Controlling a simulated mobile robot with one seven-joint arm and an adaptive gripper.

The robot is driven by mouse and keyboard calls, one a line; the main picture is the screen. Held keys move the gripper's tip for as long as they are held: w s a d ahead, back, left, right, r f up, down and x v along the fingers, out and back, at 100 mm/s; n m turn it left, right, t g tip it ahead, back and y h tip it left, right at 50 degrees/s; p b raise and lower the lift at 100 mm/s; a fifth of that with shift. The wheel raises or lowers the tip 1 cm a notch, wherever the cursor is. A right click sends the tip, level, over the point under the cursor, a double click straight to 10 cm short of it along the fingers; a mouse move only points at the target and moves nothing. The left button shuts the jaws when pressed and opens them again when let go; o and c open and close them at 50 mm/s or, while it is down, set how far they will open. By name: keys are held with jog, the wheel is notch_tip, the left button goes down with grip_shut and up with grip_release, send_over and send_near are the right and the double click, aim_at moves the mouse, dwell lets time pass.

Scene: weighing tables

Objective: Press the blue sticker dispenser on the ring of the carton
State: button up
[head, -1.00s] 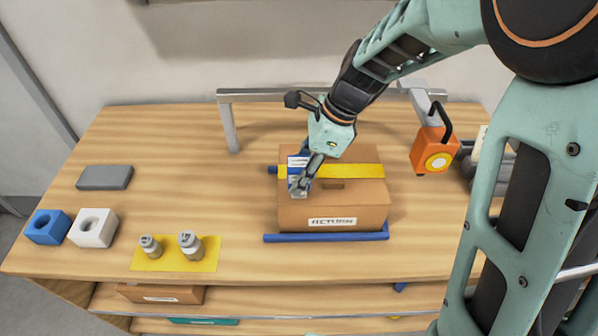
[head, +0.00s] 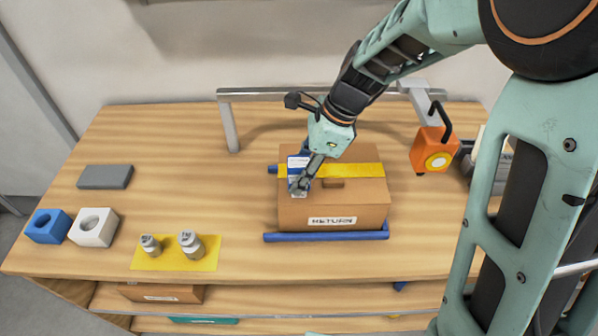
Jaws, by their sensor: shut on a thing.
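The brown carton (head: 352,205) stands on the table between two blue bars, with a yellow band across its top and a white label on its front. My gripper (head: 301,184) points down over the left part of the carton's top. It is shut on the blue and white sticker dispenser (head: 293,164), which sits at the carton's top. I cannot tell whether the dispenser touches the carton. No ring shows on the carton; the gripper and dispenser cover that part of the top.
A grey metal frame (head: 229,125) stands behind the carton, and an orange device (head: 432,148) hangs at its right. At left are a grey slab (head: 105,177), a blue block (head: 47,226), a white block (head: 93,227) and two weights on a yellow mat (head: 207,263).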

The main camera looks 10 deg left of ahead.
aim_at(298, 163)
jog(key=shift+f, duration=0.5)
dwell(1.2)
notch_tip(298, 163, up, 5)
jog(key=p, duration=0.4)
jog(key=shift+r+p, duration=0.15)
jog(key=shift+p, duration=0.15)
jog(key=shift+r, duration=0.9)
jog(key=shift+s, duration=0.1)
